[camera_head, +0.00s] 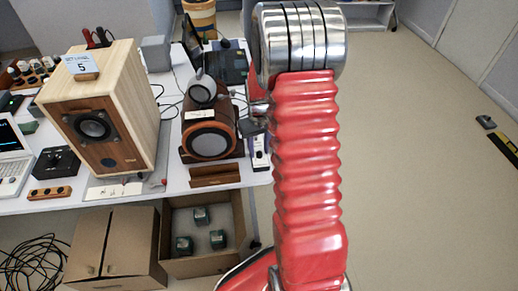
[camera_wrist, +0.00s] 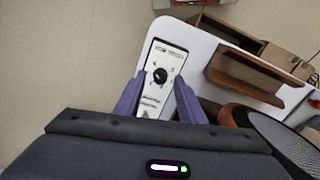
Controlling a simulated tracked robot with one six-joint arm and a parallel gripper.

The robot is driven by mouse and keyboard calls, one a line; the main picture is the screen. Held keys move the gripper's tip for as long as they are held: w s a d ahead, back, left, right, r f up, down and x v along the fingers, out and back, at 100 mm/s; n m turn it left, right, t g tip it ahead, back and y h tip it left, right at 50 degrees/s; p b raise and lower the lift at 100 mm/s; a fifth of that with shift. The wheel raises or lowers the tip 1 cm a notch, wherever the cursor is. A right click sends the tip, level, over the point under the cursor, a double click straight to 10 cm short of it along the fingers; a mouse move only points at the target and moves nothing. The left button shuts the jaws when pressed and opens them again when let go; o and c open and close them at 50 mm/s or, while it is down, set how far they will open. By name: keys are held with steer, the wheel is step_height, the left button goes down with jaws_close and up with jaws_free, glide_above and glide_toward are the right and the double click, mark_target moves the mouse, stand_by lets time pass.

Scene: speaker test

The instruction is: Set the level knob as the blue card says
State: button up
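The blue card (camera_head: 80,64) sits on top of the large wooden speaker in the head view. It shows a large 5 under a small line of text. The level knob (camera_wrist: 160,76) is a round black knob on a white panel (camera_wrist: 152,102) with marks around it. The knob's setting is too small to read. The panel also shows in the head view (camera_head: 259,158), partly hidden by my red arm. My gripper (camera_wrist: 159,80) is open in the wrist view, its two purple fingers on either side of the panel, with the knob between their tips. I cannot tell whether they touch anything.
The wooden speaker (camera_head: 139,92) and a round-fronted brown speaker (camera_head: 208,139) stand on the white table. A brown wooden rack (camera_head: 215,176) lies near the panel. An open carton (camera_head: 235,211) sits below the table edge. The floor at right is mostly clear.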

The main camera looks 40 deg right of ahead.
steer(key=shift+f, duration=0.1)
steer(key=shift+c, duration=0.5)
jaws_close()
steer(key=shift+m, duration=1.2)
steer(key=shift+o, duration=0.5)
jaws_free()
